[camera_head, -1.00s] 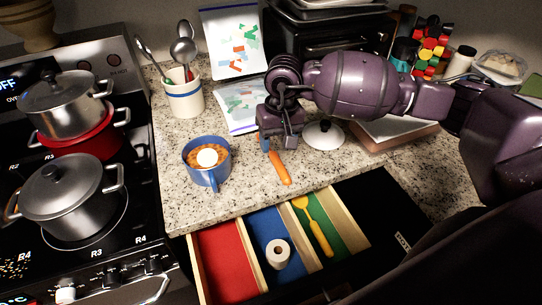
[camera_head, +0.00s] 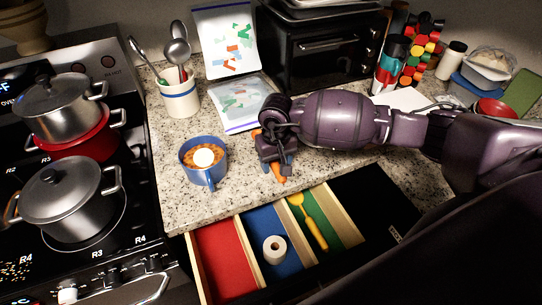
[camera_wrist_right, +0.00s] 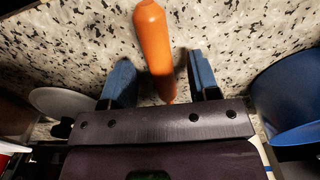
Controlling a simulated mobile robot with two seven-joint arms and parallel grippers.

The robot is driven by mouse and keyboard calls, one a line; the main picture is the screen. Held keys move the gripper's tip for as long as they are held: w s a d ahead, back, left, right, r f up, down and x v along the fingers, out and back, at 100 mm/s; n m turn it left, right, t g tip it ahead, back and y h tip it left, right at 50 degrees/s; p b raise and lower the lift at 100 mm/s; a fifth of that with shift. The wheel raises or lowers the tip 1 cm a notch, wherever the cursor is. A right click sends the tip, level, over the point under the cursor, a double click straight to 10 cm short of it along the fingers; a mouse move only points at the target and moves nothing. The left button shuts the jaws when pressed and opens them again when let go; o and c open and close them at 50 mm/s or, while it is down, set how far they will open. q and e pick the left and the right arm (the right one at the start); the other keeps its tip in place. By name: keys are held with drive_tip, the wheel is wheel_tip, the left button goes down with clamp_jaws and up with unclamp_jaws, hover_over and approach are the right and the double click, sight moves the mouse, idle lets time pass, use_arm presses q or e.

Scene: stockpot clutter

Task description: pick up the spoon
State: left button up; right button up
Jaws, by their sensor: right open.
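My right gripper (camera_head: 279,166) is open and low over the counter, right of the blue mug. In the right wrist view its blue fingers (camera_wrist_right: 161,80) stand on either side of an orange tapered thing (camera_wrist_right: 153,40), with gaps on both sides. The orange thing also shows below the gripper in the head view (camera_head: 281,180); I cannot tell whether it is a spoon's handle. A yellow spoon-like utensil (camera_head: 313,225) lies in the drawer's green compartment. Metal spoons (camera_head: 177,52) stand in the white crock (camera_head: 181,99). My left gripper is not in view.
The blue mug (camera_head: 207,176) with a white round thing on top stands close by. The open drawer (camera_head: 220,262) lies below, with a white roll (camera_head: 274,249) in its blue compartment. The toaster oven (camera_head: 318,50) and plastic bags (camera_head: 240,103) are behind. The stove with pots is left.

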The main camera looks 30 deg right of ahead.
drive_tip(key=shift+f, duration=0.55)
drive_tip(key=c, duration=1)
drive_tip(key=shift+r, duration=0.1)
